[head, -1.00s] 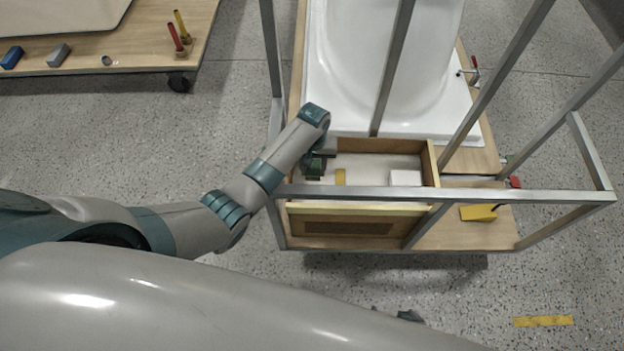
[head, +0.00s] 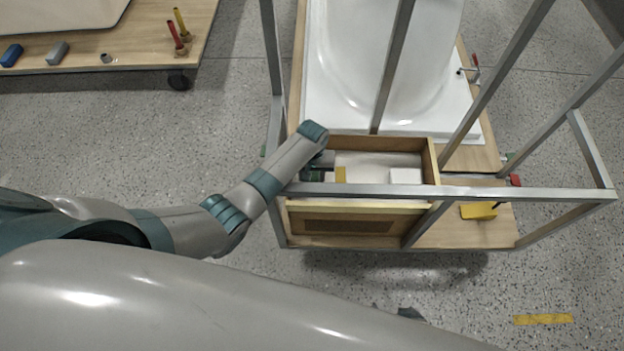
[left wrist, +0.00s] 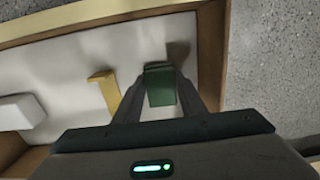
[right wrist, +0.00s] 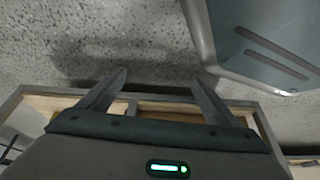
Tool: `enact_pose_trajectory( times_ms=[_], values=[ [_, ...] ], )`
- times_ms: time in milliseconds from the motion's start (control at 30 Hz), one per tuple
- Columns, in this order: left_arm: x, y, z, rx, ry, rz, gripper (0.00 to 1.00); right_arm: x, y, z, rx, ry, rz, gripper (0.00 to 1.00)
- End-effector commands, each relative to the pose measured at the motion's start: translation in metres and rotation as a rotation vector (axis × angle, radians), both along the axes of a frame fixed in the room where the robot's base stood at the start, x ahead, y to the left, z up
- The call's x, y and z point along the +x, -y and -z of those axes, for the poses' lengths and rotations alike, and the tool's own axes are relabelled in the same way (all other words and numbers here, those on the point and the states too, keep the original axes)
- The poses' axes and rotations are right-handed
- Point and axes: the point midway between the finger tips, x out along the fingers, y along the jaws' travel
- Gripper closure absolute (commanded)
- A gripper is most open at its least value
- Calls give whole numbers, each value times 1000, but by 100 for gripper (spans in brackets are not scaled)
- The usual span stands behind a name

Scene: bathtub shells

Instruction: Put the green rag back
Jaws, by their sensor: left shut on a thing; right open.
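The green rag (left wrist: 160,85) shows in the left wrist view as a small folded piece between the fingers of my left gripper (left wrist: 158,78), which is shut on it. They are inside a wooden box (head: 431,160) at the near end of the bathtub cart, over its pale floor, near one wall. I cannot tell whether the rag touches the floor. In the head view my left wrist hides most of the rag. My right gripper (right wrist: 162,75) is open and empty, seen in the right wrist view, and shows small at the bottom of the head view (head: 396,311).
The box also holds a yellow piece (left wrist: 105,90) and a white block (head: 405,176). Metal frame bars (head: 370,191) cross above the box's near side. The white bathtub (head: 390,70) lies behind. A yellow tool (head: 478,211) sits on the cart's right. Open floor lies in front.

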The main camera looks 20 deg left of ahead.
Motion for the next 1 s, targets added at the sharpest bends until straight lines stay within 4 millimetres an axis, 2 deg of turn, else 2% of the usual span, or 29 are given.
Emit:
enact_pose_trajectory(
  times_ms=[400,433,500,833,1000],
  values=[
    [1,0,4,-1,1,0,84,-12,6,5,-9,-22,-1,15],
    [1,0,4,-1,1,0,58,-12,7,5,-10,-23,-2,15],
    [1,0,3,-1,1,0,44,-11,8,4,-11,-22,-3,15],
    [0,0,2,-1,1,1,44,-5,9,2,-13,-14,-2,15],
    [1,0,-7,-1,2,1,44,0,6,-2,-8,4,-2,15]
  ],
)
